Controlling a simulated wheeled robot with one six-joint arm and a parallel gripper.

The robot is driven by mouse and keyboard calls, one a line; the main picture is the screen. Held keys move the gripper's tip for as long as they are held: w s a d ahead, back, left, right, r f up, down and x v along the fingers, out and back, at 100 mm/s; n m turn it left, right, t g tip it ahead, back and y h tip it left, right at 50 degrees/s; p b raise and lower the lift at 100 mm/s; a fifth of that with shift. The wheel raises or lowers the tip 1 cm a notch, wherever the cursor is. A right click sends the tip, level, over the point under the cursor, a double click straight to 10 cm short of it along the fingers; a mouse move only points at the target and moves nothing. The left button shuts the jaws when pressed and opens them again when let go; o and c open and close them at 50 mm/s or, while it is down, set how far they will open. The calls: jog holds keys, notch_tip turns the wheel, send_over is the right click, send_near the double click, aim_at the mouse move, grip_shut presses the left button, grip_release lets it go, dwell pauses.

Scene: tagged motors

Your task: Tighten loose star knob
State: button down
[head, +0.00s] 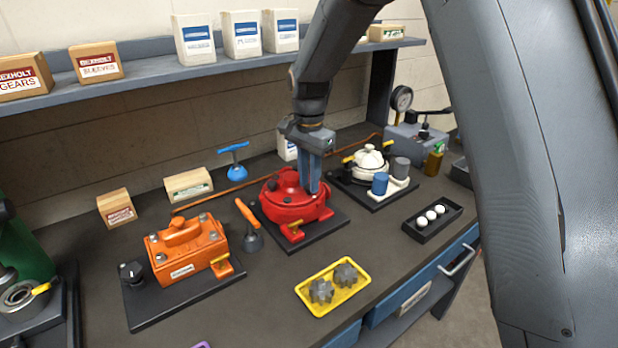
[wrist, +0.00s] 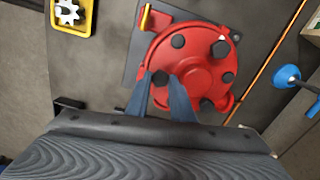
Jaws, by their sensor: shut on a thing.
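A round red motor (head: 285,205) sits on a dark base plate in the middle of the bench. It also fills the upper middle of the wrist view (wrist: 195,62), with several dark knobs around its top and a yellow piece at its edge. My gripper (head: 313,190) points down onto the motor's right side. In the wrist view its two blue-grey fingers (wrist: 164,84) are shut on one dark star knob (wrist: 160,76) on the motor's rim. The fingers hide this knob in the head view. I cannot tell how tight it is.
An orange motor (head: 185,250) stands left of the red one, with an orange-handled tool (head: 250,225) between them. A white motor (head: 370,160) stands right. A yellow tray (head: 325,308) with grey gears and a black tray (head: 412,230) with white balls lie in front.

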jog(key=shift+w+r+m, duration=0.2)
jog(key=shift+m, duration=0.6)
jog(key=c, duration=1.6)
grip_release()
jog(key=shift+o, duration=0.3)
jog(key=shift+s+f, duration=0.1)
jog(key=shift+s, duration=0.05)
jog(key=shift+f, duration=0.1)
